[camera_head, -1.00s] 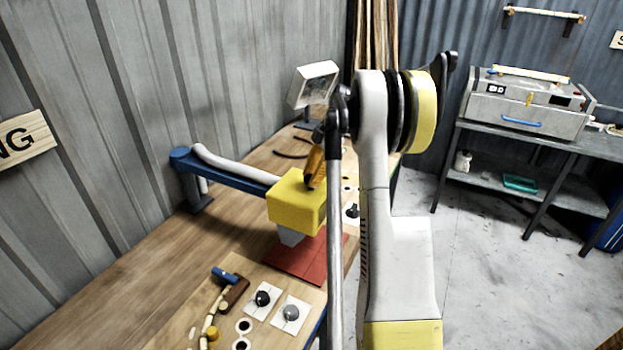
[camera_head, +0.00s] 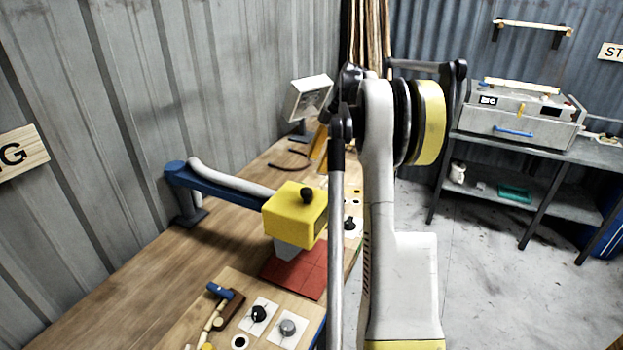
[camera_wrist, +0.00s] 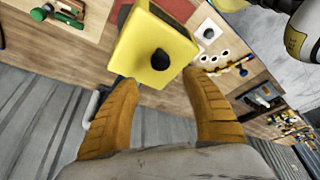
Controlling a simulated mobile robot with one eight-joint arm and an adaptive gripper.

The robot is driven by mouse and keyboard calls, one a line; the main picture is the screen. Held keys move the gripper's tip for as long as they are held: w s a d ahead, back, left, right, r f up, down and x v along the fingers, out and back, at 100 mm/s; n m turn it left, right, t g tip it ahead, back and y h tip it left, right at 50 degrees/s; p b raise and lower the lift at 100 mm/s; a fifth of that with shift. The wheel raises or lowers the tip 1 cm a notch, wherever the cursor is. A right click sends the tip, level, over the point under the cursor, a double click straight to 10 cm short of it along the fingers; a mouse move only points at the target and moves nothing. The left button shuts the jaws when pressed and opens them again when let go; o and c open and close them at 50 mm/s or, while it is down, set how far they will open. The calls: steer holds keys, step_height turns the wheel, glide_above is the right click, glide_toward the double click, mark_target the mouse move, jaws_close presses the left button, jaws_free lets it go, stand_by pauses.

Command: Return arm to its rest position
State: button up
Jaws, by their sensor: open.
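My arm stands upright in the middle of the camera_head view and hides part of the bench. My gripper (camera_wrist: 162,98) shows in the wrist view as two orange fingers spread apart, with nothing between them. In the camera_head view only a bit of orange finger (camera_head: 318,143) shows left of the arm. A yellow box-shaped head with a black knob (camera_head: 293,213) hangs from a blue arm over a red mat (camera_head: 293,277). The yellow head also shows in the wrist view (camera_wrist: 140,52), beyond the fingertips; I cannot tell the gap.
The wooden bench (camera_head: 130,290) runs along a corrugated wall and carries a board with knobs (camera_head: 288,328), a hammer (camera_head: 220,293) and a square-faced device (camera_head: 308,97). A grey machine (camera_head: 520,115) stands on a metal table at right. The concrete floor (camera_head: 480,270) between is clear.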

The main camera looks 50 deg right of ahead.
steer(key=shift+v, duration=1)
steer(key=s+a+f+m+t+h+b, duration=0.2)
steer(key=a+m+b, duration=0.55)
steer(key=a, duration=1.75)
steer(key=s+a+f+m+t+h+b, duration=0.2)
steer(key=s+a+f+m+b, duration=0.3)
steer(key=s+a+f+b, duration=0.5)
steer(key=s+a+f+t, duration=0.1)
steer(key=s+a+f, duration=0.4)
steer(key=a+f, duration=0.2)
steer(key=shift+a+f, duration=0.4)
steer(key=shift+f, duration=0.25)
